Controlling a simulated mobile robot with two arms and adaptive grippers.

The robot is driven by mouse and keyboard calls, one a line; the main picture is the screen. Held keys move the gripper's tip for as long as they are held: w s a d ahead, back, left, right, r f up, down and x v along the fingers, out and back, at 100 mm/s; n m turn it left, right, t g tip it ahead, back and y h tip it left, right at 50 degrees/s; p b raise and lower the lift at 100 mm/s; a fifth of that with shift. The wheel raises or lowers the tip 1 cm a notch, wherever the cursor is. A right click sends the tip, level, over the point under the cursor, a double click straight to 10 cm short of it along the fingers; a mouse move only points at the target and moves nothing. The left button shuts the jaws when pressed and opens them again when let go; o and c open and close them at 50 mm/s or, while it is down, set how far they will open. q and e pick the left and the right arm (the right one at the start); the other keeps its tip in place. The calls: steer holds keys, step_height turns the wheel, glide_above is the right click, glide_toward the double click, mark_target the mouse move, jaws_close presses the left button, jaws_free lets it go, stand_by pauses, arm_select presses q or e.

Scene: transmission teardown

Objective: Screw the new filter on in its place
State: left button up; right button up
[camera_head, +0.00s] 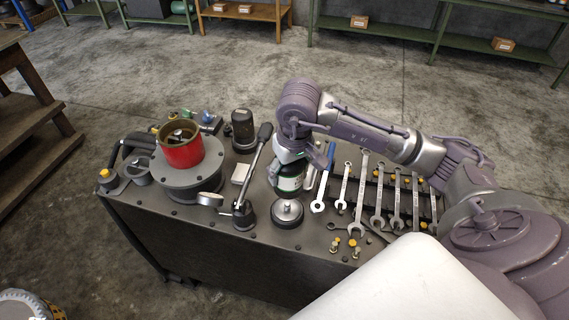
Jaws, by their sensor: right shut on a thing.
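My right arm reaches in from the right, and its wrist bends down over the workbench. My right gripper (298,158) points down and is shut on the new filter (289,180), a dark can with a green and white band. The fingers partly hide the filter's top. I cannot tell whether its underside touches the bench top. A round dark base with a pale metal top (287,209) stands just in front of the filter. A black can (243,128) stands upright further back to the left. My left gripper is not in view.
A red cylinder (181,153) stands on a grey round housing at the left of the bench (262,240). A tool with a long lever (246,205) stands left of the filter. Several wrenches (362,190) lie to the right, with small yellow-topped pieces (335,244) in front.

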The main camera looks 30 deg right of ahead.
steer(key=shift+f+b, duration=0.35)
steer(key=shift+f, duration=0.5)
steer(key=f, duration=0.1)
steer(key=f+b, duration=0.2)
steer(key=shift+w+f, duration=0.3)
steer(key=shift+f, duration=0.05)
steer(key=shift+f+b, duration=0.3)
steer(key=shift+b, duration=0.3)
steer(key=shift+f+b, duration=1.05)
steer(key=shift+b, duration=0.15)
arm_select(q)
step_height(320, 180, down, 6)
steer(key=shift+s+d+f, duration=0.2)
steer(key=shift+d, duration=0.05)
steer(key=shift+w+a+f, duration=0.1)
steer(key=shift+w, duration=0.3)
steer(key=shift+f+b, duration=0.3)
steer(key=shift+b, duration=0.05)
arm_select(e)
steer(key=shift+s, duration=0.1)
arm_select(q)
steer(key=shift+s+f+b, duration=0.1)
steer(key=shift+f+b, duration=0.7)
arm_select(e)
steer(key=shift+f, duration=0.4)
